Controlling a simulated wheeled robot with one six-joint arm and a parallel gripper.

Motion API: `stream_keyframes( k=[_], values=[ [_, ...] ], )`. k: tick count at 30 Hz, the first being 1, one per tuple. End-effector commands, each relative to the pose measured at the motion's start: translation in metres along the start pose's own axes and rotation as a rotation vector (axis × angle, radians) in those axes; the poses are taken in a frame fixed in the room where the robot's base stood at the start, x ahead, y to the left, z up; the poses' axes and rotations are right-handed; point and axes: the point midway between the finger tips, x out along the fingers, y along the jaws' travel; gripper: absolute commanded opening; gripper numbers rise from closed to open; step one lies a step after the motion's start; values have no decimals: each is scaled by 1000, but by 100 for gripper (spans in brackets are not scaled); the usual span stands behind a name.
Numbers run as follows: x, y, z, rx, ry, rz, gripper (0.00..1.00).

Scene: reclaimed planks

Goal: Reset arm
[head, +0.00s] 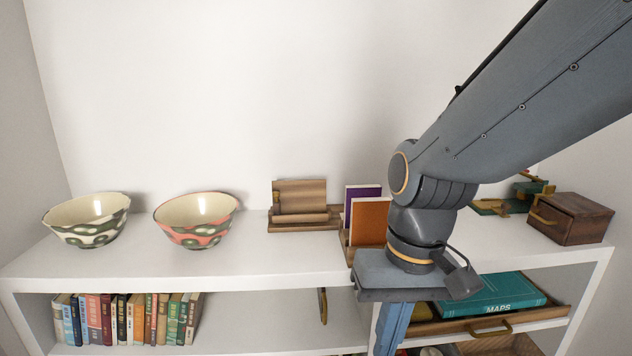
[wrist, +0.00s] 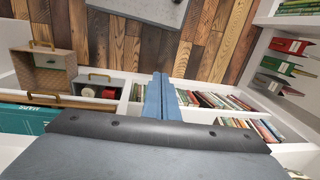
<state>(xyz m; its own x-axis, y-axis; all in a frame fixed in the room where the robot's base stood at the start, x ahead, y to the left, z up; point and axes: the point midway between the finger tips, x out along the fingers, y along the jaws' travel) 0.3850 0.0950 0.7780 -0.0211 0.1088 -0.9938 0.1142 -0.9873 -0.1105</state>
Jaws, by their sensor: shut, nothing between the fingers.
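My gripper (head: 391,328) points down in front of the white shelf unit, at the lower right of centre in the head view. Its blue fingers also show in the wrist view (wrist: 161,96), pressed together with nothing between them. My forearm comes in from the upper right and hides part of the shelf top behind it.
On the shelf top (head: 262,259) stand a green-patterned bowl (head: 86,222), a red-patterned bowl (head: 197,222), a wooden stand (head: 300,205), an orange book (head: 371,222) and a wooden box (head: 569,219). A teal MAPS book (head: 497,296) lies in an open drawer near my gripper.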

Motion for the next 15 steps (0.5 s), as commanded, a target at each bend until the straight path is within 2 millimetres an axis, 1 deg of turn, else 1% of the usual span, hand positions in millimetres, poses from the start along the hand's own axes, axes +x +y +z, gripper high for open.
stream_keyframes(
  k=[1, 5, 15],
  values=[
    [-1, -2, 6, -48, 5, 16, 0],
    [-4, -3, 17, -161, 14, 60, 0],
    [-27, 11, 15, -94, 11, 67, 0]
  ],
)
